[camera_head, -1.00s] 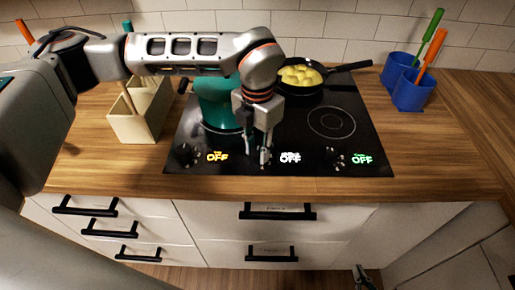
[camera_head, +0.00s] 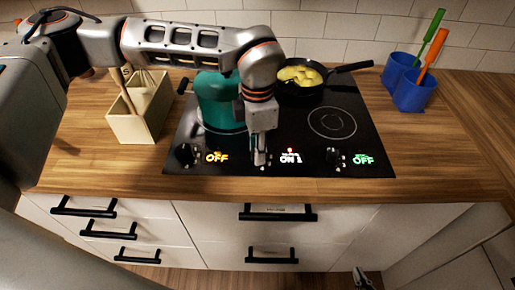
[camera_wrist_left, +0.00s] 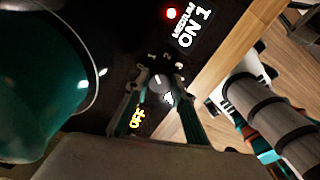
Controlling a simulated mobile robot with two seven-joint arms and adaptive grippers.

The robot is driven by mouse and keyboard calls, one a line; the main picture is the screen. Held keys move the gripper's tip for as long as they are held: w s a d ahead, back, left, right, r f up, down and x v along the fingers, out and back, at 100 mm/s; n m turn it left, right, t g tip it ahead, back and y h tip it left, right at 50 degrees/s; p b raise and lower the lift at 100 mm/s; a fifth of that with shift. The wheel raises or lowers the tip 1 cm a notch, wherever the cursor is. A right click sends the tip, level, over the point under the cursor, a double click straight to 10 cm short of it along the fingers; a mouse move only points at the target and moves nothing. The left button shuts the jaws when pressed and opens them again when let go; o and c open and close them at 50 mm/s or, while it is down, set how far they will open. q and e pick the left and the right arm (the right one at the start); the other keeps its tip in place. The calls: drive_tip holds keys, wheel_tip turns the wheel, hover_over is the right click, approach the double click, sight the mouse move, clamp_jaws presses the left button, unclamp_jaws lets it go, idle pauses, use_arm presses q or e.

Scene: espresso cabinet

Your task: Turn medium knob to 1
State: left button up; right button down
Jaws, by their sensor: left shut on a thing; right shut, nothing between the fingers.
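The cooktop's middle knob (camera_wrist_left: 160,84) sits between the fingers of my left gripper (camera_wrist_left: 160,104), which is shut on it from above. The medium display (camera_wrist_left: 190,28) beside it reads "MEDIUM ON 1" with a red light lit. In the head view my left gripper (camera_head: 260,160) reaches down at the cooktop's front edge and hides most of this knob; the medium display (camera_head: 290,157) shows there too. My right gripper (camera_head: 363,278) hangs low in front of the drawers, shut and empty.
The left knob (camera_head: 186,154) and right knob (camera_head: 334,157) have displays reading OFF. A teal pot (camera_head: 213,98) stands close behind my left gripper. A pan (camera_head: 298,91) with yellow food sits at the back. A utensil box (camera_head: 139,122) and blue cups (camera_head: 411,93) flank the cooktop.

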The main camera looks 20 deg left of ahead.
idle(0.4)
use_arm(q)
drive_tip(key=o, duration=1.1)
wheel_tip(320, 180, up, 12)
drive_tip(key=shift+r, duration=0.1)
